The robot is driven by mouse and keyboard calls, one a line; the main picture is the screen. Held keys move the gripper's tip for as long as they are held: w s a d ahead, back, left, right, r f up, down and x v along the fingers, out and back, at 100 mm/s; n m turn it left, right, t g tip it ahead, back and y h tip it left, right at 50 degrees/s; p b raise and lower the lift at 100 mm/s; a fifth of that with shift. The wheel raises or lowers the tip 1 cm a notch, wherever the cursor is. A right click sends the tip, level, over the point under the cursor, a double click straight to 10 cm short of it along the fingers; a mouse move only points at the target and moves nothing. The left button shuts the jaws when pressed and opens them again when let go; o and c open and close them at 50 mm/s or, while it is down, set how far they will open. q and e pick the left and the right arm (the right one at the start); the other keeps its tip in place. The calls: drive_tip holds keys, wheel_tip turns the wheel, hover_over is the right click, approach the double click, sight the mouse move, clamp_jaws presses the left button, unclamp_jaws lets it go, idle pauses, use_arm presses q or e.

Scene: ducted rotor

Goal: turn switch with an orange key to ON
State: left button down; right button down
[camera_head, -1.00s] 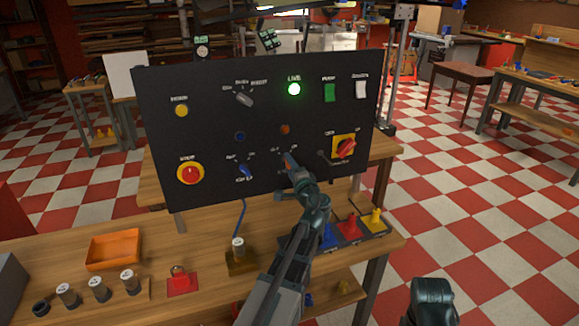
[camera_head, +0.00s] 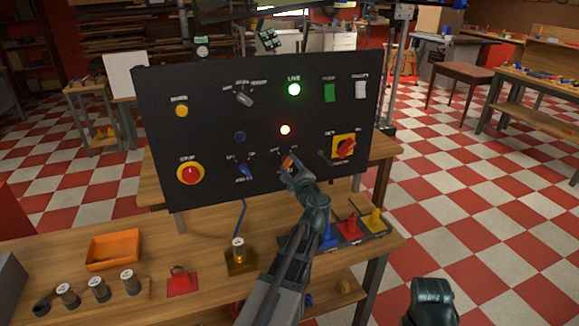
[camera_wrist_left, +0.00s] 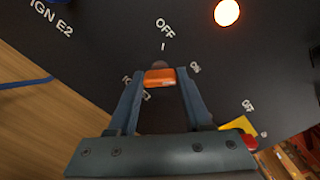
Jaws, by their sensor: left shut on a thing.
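The orange key (camera_head: 288,161) is in a switch in the lower middle of the black panel (camera_head: 205,98). In the left wrist view the orange key (camera_wrist_left: 159,78) sits between the fingertips of my left gripper (camera_wrist_left: 160,74), which is shut on it. The OFF label is above the key and the ON label is just right of it, both tilted. Another label below left is partly covered by a finger. The round lamp (camera_head: 285,130) above the switch glows, and it also shows in the left wrist view (camera_wrist_left: 227,12).
Near the key are a blue selector (camera_head: 246,170) on the left and a red rotary switch on a yellow plate (camera_head: 344,147) on the right. The wooden bench (camera_head: 210,219) holds an orange tray (camera_head: 113,249) and colored padlock-like pieces below the panel.

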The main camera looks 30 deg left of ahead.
use_arm(q)
drive_tip(key=shift+m, duration=0.3)
idle(0.4)
drive_tip(key=shift+c, duration=1.6)
unclamp_jaws()
drive_tip(key=shift+d, duration=0.1)
drive_tip(key=v, duration=1.3)
drive_tip(key=shift+s+d, duration=0.25)
drive_tip(key=shift+d, duration=0.05)
